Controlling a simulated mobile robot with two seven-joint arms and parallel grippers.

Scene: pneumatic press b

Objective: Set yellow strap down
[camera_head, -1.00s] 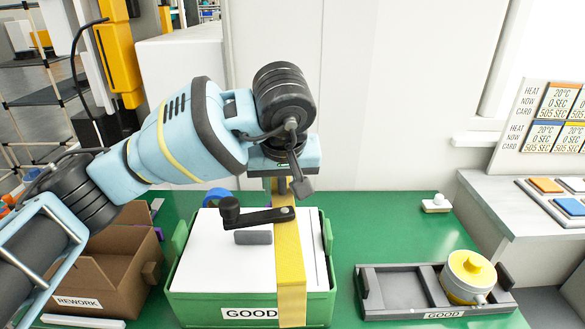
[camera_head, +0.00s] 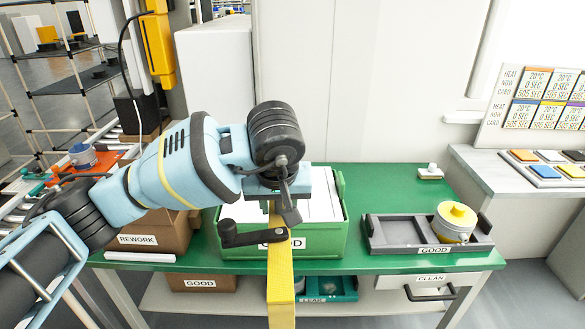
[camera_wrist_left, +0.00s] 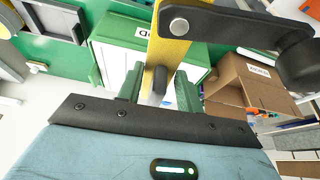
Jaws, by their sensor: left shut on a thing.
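The yellow strap (camera_head: 281,277) hangs down from my left gripper (camera_head: 278,207) in the head view, in front of the green GOOD bin and past the table's front edge. A black crank handle (camera_head: 254,236) is fixed across the strap near its upper part. In the left wrist view, my left gripper (camera_wrist_left: 160,92) is shut on the strap (camera_wrist_left: 168,52), with the black handle (camera_wrist_left: 240,30) above its fingertips. The strap's lower end runs out of the head view. My right gripper is not in view.
The green GOOD bin (camera_head: 300,252) with white sheets stands behind the strap. A cardboard REWORK box (camera_head: 155,222) is at left. A grey GOOD tray (camera_head: 372,243) holds a yellow-topped part (camera_head: 456,222). A teal LEAK bin (camera_head: 345,288) sits on the lower shelf.

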